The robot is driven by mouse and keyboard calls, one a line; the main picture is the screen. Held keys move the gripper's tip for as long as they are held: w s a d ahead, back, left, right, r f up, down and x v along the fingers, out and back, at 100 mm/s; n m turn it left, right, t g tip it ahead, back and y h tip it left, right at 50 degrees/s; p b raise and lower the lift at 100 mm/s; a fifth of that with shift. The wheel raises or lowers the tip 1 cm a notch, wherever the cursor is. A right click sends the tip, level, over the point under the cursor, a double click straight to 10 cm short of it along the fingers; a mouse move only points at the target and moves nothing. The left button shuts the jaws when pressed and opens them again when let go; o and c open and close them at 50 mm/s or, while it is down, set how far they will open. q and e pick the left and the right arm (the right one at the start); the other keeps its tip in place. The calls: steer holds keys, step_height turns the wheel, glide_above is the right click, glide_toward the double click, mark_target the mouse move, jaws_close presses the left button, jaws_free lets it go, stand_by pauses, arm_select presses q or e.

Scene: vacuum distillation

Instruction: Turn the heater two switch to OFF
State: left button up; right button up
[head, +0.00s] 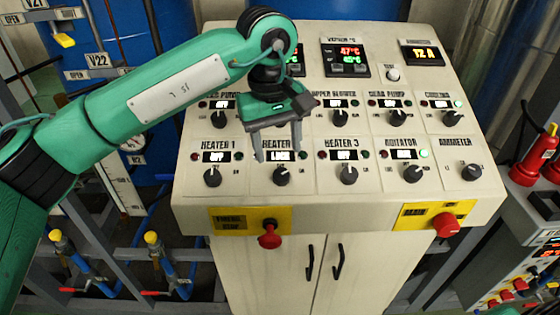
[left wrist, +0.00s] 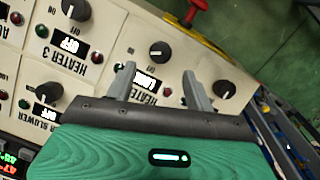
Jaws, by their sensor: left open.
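The heater two switch is a black knob (head: 282,176) in the lower row of the control panel (head: 330,208), below a small lit display whose word I cannot read surely. Its label is partly covered by my left gripper (head: 279,153). The gripper is open and empty, fingers pointing down at the panel just above the knob in the picture. In the left wrist view the knob (left wrist: 160,52) shows beyond and between the open fingertips (left wrist: 159,72), apart from them. My right gripper is not in view.
The heater 1 knob (head: 212,177) and heater 3 knob (head: 348,174) flank it closely; both displays appear to read OFF. A red emergency stop button (head: 270,236) sits below on a yellow plate. Another red button (head: 446,225) is at the right. Pipes and valves stand at the left.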

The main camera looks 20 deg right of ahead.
mark_target(281, 172)
arm_select(q)
steer(key=f, duration=0.2)
steer(key=f+p, duration=0.1)
steer(key=f, duration=0.2)
steer(key=shift+s+d+f, duration=0.1)
steer(key=shift+d, duration=0.1)
steer(key=shift+f+p, duration=0.35)
steer(key=shift+f, duration=0.15)
steer(key=c, duration=1)
steer(key=shift+o, duration=0.2)
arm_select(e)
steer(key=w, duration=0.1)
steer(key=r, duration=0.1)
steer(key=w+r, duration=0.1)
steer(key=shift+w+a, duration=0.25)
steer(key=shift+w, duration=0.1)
